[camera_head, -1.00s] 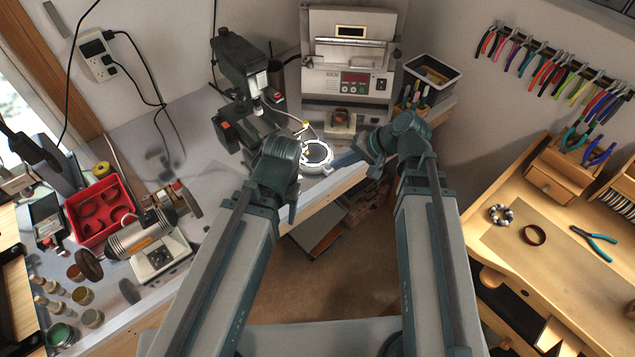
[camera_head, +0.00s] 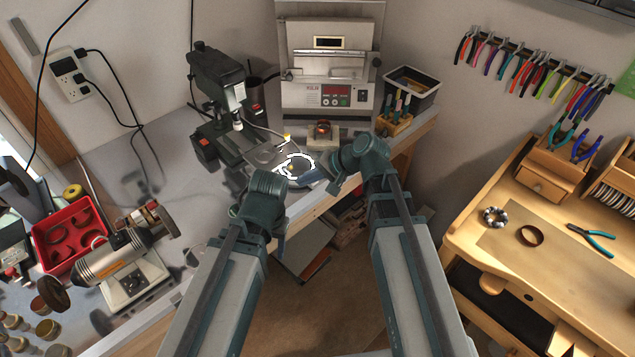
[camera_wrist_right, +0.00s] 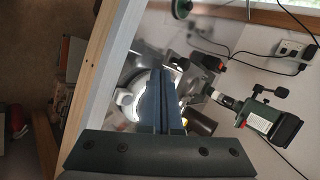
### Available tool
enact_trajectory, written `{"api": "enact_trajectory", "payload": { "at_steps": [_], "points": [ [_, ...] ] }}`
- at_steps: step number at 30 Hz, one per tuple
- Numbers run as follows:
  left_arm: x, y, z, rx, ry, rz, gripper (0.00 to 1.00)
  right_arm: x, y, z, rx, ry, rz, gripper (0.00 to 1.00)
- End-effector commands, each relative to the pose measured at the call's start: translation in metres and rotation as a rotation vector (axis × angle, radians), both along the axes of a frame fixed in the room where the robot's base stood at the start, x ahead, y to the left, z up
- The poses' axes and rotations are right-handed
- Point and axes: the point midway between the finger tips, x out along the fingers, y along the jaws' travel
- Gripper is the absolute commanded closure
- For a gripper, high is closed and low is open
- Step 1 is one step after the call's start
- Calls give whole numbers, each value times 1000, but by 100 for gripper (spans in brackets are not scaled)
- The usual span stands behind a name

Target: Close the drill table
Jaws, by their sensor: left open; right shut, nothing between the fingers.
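The dark green drill press (camera_head: 218,85) stands at the back of the grey bench. Its small grey table (camera_head: 262,155) shows below the drill head, beside a round white ring (camera_head: 298,167). Whether the table is swung in or out I cannot tell. My right gripper (camera_head: 335,174) is shut and empty, just right of the ring; in the right wrist view its blue fingers (camera_wrist_right: 161,85) overlap the white ring (camera_wrist_right: 135,98). The drill press (camera_wrist_right: 265,118) lies to the right there. My left gripper (camera_head: 264,205) is open, nearer to me than the drill table, its fingers largely hidden by its wrist.
A kiln (camera_head: 328,75) stands behind the ring, with a small stand (camera_head: 322,132) in front. A wooden tool holder (camera_head: 397,123) is on the right. A grinder motor (camera_head: 115,255) and red tray (camera_head: 70,235) lie left. The wooden bench edge runs beneath my grippers.

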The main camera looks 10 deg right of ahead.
Motion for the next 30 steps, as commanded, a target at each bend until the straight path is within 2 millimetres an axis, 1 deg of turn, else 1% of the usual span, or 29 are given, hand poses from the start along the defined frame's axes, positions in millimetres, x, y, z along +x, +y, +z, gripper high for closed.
{"api": "enact_trajectory", "payload": {
  "at_steps": [1, 3, 9, 23, 26, 30],
  "points": [
    [0, 0, 1, 0, 0, 0, 44, 6, 9, 1, 0, -1, 4, 100],
    [0, 0, 1, 0, 0, 0, 44, 10, 17, 1, 0, -2, 3, 100],
    [0, 0, 0, 0, 0, 0, 44, 16, 31, 0, -1, -1, 1, 100],
    [0, 0, 0, 0, 0, 0, 44, 19, 35, 0, 0, -1, 1, 100],
    [0, 0, 0, 0, 0, 0, 44, 32, 42, 0, 0, -1, 2, 100],
    [0, 0, 0, 0, 0, 0, 44, 67, 66, 0, 0, -1, 4, 100]
  ]
}}
